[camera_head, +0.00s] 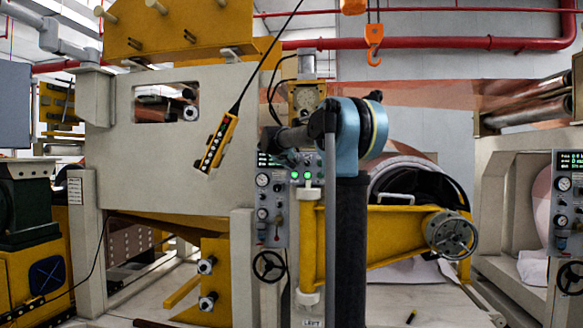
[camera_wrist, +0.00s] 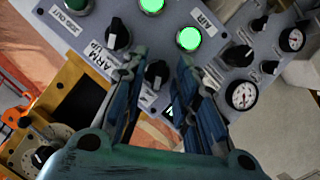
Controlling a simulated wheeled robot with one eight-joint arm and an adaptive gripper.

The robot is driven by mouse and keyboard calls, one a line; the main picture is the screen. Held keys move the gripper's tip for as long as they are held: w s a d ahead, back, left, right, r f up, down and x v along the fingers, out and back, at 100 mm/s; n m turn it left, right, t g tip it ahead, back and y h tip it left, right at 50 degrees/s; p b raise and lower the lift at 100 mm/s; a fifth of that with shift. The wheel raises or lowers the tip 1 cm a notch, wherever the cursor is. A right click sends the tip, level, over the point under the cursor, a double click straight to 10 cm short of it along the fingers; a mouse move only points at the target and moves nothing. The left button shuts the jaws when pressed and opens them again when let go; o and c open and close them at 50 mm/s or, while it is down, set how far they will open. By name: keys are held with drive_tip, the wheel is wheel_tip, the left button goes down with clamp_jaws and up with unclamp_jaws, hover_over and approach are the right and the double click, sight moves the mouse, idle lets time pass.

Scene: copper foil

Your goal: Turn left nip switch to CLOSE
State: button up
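The grey control panel (camera_wrist: 215,75) fills the upper part of the wrist view, turned at an angle, with black rotary switches and lit green buttons. The fingers appear apart from that switch; contact cannot be told. Another black switch (camera_wrist: 118,37) sits up and left of the left fingertip, near a label that seems to read ARM. Which switch is the left nip switch cannot be read clearly.
A lit green button (camera_wrist: 189,39) is close to the right fingertip. Gauges (camera_wrist: 242,95) and smaller knobs lie further right. In the head view, a yellow pendant (camera_head: 217,143) hangs left of my arm, and a handwheel (camera_head: 452,234) stands at right.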

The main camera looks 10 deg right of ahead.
drive_tip(key=v, duration=1.1)
drive_tip(key=shift+s+a, duration=0.15)
drive_tip(key=shift+s, duration=0.05)
drive_tip(key=s+d+f+m+g+y, duration=0.1)
drive_tip(key=s+d+f+g, duration=0.3)
drive_tip(key=s+f, duration=0.85)
drive_tip(key=s+d+f+g+y, duration=0.1)
drive_tip(key=s+d+f+g, duration=0.1)
drive_tip(key=s+d+f, duration=0.8)
drive_tip(key=s+a+f+g+y, duration=0.2)
drive_tip(key=s+a+f, duration=0.2)
drive_tip(key=s+f, duration=0.8)
drive_tip(key=s+a+f+g+y, duration=0.2)
drive_tip(key=s+a+f+y, duration=0.1)
drive_tip(key=s+f, duration=1)
wheel_tip(320, 180, down, 3)
drive_tip(key=shift+a+f+n, duration=0.2)
drive_tip(key=shift+a+n, duration=0.1)
drive_tip(key=shift+a, duration=0.35)
